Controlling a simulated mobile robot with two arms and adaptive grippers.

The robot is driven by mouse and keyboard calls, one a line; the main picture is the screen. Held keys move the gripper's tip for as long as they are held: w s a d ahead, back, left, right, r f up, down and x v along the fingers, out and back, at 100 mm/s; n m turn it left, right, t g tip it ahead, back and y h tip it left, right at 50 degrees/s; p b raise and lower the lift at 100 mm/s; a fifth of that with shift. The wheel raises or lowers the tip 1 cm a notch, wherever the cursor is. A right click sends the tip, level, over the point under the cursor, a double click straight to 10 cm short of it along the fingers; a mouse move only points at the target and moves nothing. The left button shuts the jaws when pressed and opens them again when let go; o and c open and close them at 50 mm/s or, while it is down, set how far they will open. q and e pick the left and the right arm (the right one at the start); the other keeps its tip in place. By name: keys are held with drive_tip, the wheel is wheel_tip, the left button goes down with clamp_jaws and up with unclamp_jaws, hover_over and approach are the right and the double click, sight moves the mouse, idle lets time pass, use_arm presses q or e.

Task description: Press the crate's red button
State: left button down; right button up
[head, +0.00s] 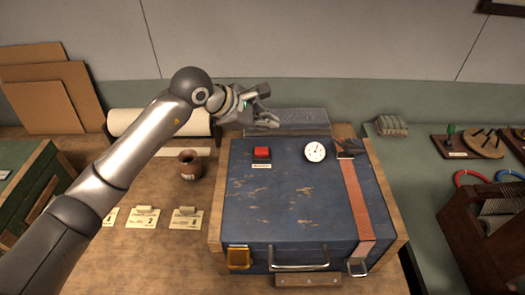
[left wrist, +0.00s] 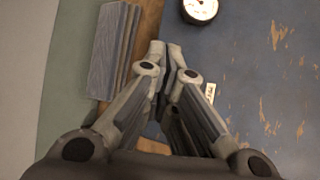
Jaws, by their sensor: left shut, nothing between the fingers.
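The blue, scuffed crate (head: 290,205) stands on the wooden table with its lid shut. In the left wrist view the closed fingertips (left wrist: 167,46) point toward the crate's edge. The label (left wrist: 210,93) shows beside the fingers there, but the red button is hidden. My right gripper is not in view.
A white dial (head: 315,152) sits right of the button, and an orange strap (head: 357,206) crosses the lid. A grey block (head: 287,120) stands behind the crate. A small brown pot (head: 189,164) and price cards (head: 186,218) are to the left.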

sight(264, 152)
use_arm(q)
wheel_tip(264, 152, down, 3)
drive_tip(key=shift+a+b, duration=0.15)
drive_tip(key=shift+b, duration=0.2)
wheel_tip(264, 152, down, 2)
drive_tip(key=shift+f+b, duration=0.1)
drive_tip(key=shift+b, duration=0.8)
drive_tip(key=shift+f+b, duration=0.35)
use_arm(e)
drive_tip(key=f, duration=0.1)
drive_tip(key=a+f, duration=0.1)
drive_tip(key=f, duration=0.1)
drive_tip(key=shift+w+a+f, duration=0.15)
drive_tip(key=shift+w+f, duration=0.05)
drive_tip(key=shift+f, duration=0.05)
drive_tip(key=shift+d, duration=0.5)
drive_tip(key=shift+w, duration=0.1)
